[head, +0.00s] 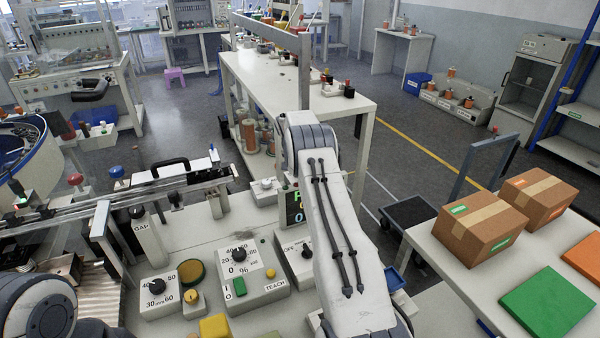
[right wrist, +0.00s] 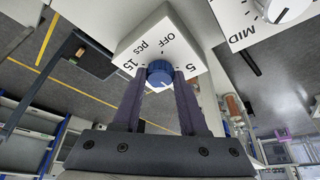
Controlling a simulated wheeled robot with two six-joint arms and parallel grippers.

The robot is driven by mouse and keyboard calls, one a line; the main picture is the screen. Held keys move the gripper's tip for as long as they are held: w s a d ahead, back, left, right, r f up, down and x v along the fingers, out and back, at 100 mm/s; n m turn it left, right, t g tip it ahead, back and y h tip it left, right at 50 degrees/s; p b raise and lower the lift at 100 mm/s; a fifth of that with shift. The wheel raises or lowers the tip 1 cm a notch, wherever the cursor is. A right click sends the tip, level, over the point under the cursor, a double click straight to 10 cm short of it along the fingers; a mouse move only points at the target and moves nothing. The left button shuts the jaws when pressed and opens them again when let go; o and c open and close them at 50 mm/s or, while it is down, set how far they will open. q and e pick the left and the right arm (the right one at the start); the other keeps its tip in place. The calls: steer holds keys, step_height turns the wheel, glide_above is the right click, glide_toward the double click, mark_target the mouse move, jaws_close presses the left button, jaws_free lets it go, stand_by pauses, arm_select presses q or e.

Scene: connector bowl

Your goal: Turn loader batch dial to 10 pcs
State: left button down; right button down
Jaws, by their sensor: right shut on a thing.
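The batch dial is a blue knob (right wrist: 160,73) on a white box (right wrist: 168,35) in the right wrist view. The box face is printed OFF, pcs, 5 and 15. No 10 is visible; the lower part of the face is hidden by the knob and fingers. My right gripper (right wrist: 160,82) is shut on the blue knob, one dark finger on each side. I cannot clearly tell where the knob's pointer stands. In the head view my right arm covers the middle of the scene and its gripper is hidden. My left gripper is not in view.
A second white panel (right wrist: 236,22) with a white knob marked MID is close by in the right wrist view. In the head view, control boxes with black knobs (head: 239,254) stand on the bench left of my right arm. Cardboard boxes (head: 480,228) sit on a table at right.

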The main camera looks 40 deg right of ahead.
steer(key=shift+w+a+m, duration=0.1)
steer(key=shift+m, duration=0.8)
steer(key=shift+m+g+p, duration=0.4)
steer(key=shift+m+g, duration=0.2)
steer(key=shift+m, duration=0.3)
steer(key=shift+m+h, duration=0.3)
steer(key=shift+m, duration=0.1)
steer(key=shift+c, duration=2.2)
jaws_free()
steer(key=shift+r, duration=0.1)
steer(key=w+b+v, duration=0.1)
steer(key=v, duration=0.9)
steer(key=shift+s+a, duration=0.2)
steer(key=shift+s, duration=0.1)
steer(key=shift+r, duration=0.1)
